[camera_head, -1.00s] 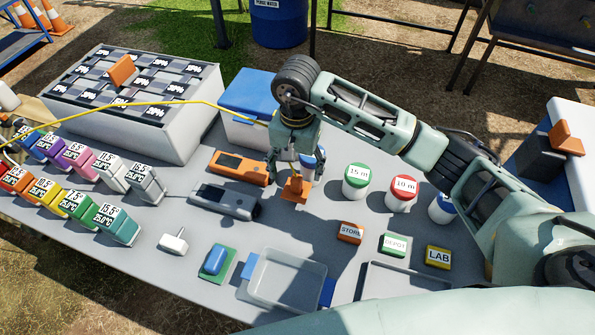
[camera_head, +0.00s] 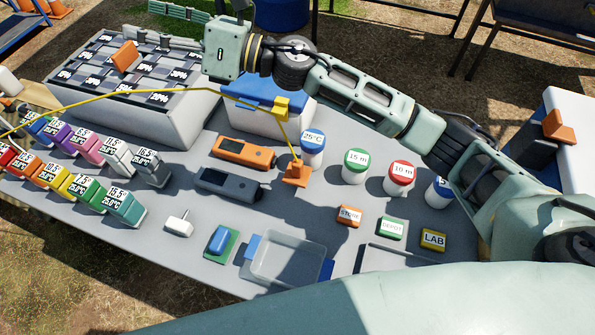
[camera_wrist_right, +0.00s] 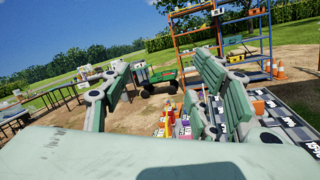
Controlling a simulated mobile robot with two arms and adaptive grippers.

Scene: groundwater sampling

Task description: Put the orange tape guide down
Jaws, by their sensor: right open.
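The orange tape guide (camera_head: 296,175) stands upright on the grey table, in front of the white jar with the blue 25°C lid (camera_head: 312,140). A yellow tape (camera_head: 120,93) runs from the left over the blue-lidded box to a yellow piece (camera_head: 283,106), then down to the guide's top. My right gripper (camera_head: 142,22) is open and empty, high above the grey rack, well away from the guide. Its spread fingers also show in the right wrist view (camera_wrist_right: 160,85), with nothing between them. My left gripper is not in view.
An orange meter (camera_head: 244,152) and a dark grey meter (camera_head: 228,185) lie left of the guide. Jars with green (camera_head: 356,160) and red (camera_head: 402,175) lids stand to its right. A clear tray (camera_head: 288,258) is in front. Several coloured bottles line the table's left side.

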